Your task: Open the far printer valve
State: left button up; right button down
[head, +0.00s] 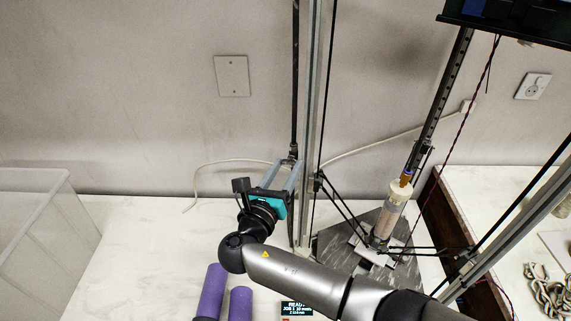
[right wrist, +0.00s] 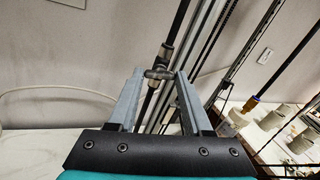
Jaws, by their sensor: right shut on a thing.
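The far printer valve (head: 293,152) is a small dark metal fitting on a thin vertical pipe beside the printer's far upright. It also shows in the right wrist view (right wrist: 159,73), with its short handle between my fingertips. My right gripper (head: 286,164), with grey fingers and a teal body, reaches up to it from the front. In the right wrist view my right gripper (right wrist: 158,76) is shut on the valve handle. The exact angle of the handle is hard to tell. My left gripper is out of view.
The delta printer (head: 311,130) has upright rails, thin rods and a clay syringe (head: 390,215) right of my arm. Purple cylinders (head: 212,290) stand in front. A clear bin (head: 35,235) is at left. A display (head: 296,308) reads READY. The white tabletop between is clear.

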jog(key=shift+c, duration=1.6)
grip_release()
jog(key=shift+s, duration=0.1)
jog(key=v, duration=1.5)
jog(key=shift+b, duration=0.3)
jog(key=shift+a, duration=0.1)
